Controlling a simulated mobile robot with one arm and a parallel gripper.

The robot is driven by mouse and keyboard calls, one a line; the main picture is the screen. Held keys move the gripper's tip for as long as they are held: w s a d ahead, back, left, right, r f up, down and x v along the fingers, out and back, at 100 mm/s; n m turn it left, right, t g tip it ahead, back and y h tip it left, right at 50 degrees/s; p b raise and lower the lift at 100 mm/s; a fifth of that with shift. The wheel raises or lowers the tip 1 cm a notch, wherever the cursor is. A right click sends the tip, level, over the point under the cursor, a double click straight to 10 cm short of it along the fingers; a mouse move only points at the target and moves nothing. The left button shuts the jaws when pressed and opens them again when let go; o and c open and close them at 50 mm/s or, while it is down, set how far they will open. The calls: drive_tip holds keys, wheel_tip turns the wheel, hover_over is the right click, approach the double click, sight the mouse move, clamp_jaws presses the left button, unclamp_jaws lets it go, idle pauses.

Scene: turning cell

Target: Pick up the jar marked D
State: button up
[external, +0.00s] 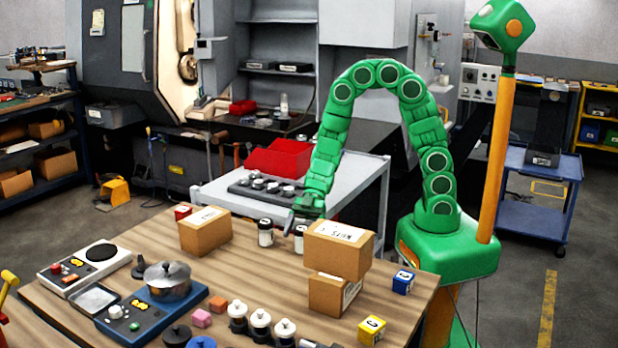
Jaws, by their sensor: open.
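Two small white jars with dark lids stand on the wooden table, one jar (265,233) between the cardboard boxes and a second jar (299,237) to its right, partly hidden by a box. Their marks are too small to read, so I cannot tell which is D. My gripper (297,215) is open and points down just above and behind the second jar. Its fingertips are small and dark here, and whether they touch the jar is unclear.
A cardboard box (205,231) stands left of the jars; two stacked boxes, the upper one (338,250) and the lower one (333,293), stand right. Lettered cubes, blue (403,281) and yellow (372,330), sit at the right.

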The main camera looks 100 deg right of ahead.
drive_tip(key=shift+x, duration=1.05)
drive_tip(key=c, duration=1.1)
